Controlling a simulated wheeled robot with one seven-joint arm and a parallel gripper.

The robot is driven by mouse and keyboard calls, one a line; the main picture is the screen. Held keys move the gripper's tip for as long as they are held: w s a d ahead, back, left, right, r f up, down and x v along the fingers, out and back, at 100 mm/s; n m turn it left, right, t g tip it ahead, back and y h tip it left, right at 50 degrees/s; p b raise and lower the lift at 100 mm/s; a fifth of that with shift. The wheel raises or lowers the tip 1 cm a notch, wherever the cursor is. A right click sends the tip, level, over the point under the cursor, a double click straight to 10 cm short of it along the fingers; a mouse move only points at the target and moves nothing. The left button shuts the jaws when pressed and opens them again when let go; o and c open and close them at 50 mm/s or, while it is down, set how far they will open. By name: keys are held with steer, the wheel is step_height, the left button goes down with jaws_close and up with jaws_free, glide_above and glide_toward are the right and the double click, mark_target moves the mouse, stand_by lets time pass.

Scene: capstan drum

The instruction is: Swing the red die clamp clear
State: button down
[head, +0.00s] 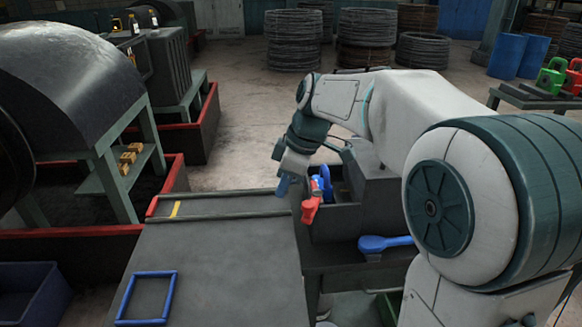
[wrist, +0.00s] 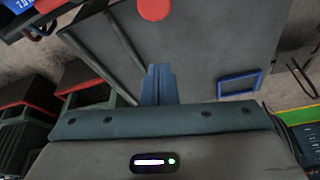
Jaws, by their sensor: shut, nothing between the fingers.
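The red die clamp (head: 311,203) stands at the left front edge of the dark die box (head: 338,222) in the head view. A round red part, apparently the clamp's end, shows at the top of the wrist view (wrist: 154,9). My gripper (head: 283,187) is just left of the clamp, with a small gap between them in the head view. Its blue fingers (wrist: 158,84) are together and empty, pointing down over the grey table. Whether they touch the clamp is not clear. A blue handle (head: 326,181) stands right behind the red clamp.
A blue square outline (head: 147,297) marks the grey table (head: 215,265), also seen in the wrist view (wrist: 240,83). The tabletop left of the clamp is clear. A large drum machine (head: 75,90) stands at left.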

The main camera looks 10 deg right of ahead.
steer(key=shift+s+d+f+p, duration=0.2)
steer(key=shift+d+f+p, duration=0.15)
steer(key=shift+d+f, duration=0.35)
steer(key=shift+s+d+f+p, duration=0.2)
steer(key=shift+d+f+p, duration=0.1)
steer(key=shift+d+f, duration=0.4)
steer(key=shift+d+r, duration=0.15)
